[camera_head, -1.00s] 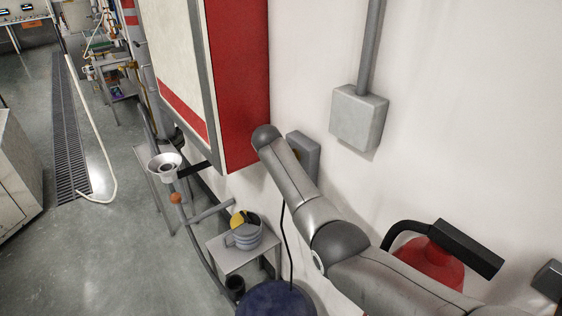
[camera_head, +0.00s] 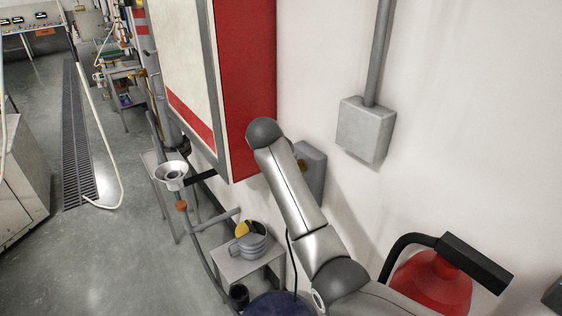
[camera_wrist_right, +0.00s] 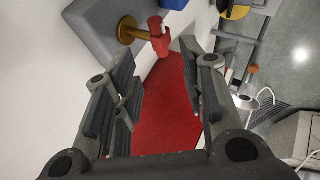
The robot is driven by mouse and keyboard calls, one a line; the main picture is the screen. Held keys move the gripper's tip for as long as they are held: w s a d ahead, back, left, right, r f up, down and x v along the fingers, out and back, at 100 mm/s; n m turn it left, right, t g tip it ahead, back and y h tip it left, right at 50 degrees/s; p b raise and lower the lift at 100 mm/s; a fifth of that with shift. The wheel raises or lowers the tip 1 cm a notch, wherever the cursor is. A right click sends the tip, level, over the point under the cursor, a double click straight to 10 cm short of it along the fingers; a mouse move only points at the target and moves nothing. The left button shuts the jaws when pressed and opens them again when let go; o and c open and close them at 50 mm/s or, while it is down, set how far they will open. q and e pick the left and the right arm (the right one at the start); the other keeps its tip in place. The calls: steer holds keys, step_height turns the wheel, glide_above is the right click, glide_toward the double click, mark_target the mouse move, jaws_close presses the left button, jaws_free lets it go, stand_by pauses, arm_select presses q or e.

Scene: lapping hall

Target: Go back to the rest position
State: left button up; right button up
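My right gripper (camera_wrist_right: 157,50) shows in the right wrist view with its two dark fingers spread apart and nothing between them. Beyond the fingers are a red T-shaped handle (camera_wrist_right: 158,38) on a brass-coloured base and a grey box (camera_wrist_right: 95,25) that carries it. The handle looks apart from the fingers. In the head view my right arm reaches up from the lower right along the wall, and its gripper is hidden. The grey box (camera_head: 311,170) shows partly behind that arm. My left gripper is in neither current view.
A red and white cabinet (camera_head: 248,90) hangs close to my right arm. A grey wall box (camera_head: 365,130) and a red object with a black handle (camera_head: 435,282) are at the right. A small table (camera_head: 230,268) holds a grey ringed pot (camera_head: 250,247). Open floor (camera_head: 110,245) lies left.

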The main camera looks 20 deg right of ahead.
steer(key=shift+v, duration=0.8)
